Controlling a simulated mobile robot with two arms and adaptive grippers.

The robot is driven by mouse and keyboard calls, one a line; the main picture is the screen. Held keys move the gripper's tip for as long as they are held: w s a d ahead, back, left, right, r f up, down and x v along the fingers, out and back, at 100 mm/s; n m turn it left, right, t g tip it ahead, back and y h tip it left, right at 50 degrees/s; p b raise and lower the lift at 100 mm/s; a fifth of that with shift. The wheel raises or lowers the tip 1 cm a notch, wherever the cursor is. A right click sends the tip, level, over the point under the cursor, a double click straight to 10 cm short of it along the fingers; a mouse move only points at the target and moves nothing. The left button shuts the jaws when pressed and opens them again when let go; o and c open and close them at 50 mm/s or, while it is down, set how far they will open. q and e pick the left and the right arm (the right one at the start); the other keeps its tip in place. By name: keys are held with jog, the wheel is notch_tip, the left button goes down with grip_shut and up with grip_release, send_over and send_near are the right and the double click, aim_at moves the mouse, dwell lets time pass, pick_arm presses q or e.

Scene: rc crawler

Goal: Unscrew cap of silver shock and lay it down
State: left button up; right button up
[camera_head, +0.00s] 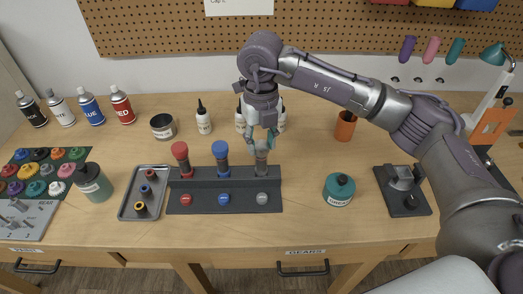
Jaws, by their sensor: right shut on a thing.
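The silver shock (261,163) stands upright at the right end of a dark rack (205,185), beside a blue-capped shock (221,158) and a red-capped shock (181,157). My right gripper (263,141) points down over the silver shock. Its fingers are shut at the top of the shock, on the cap, which they mostly hide. I cannot tell whether the cap is still seated on the shock's body. My left gripper is not in view.
A grey tray (126,209) with several small coloured rings lies left of the rack. White bottles stand behind the rack, partly hidden by my gripper. The table front is clear.

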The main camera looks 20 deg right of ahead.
jog(key=shift+n, duration=0.4)
jog(key=shift+f+n+b, duration=0.15)
jog(key=shift+n+b, duration=0.5)
jog(key=shift+n, duration=0.05)
jog(key=shift+n+b, duration=0.3)
jog(key=shift+n, duration=0.7)
jog(key=shift+r+n+b, duration=0.2)
jog(key=shift+n+b, duration=0.1)
jog(key=shift+n, duration=0.1)
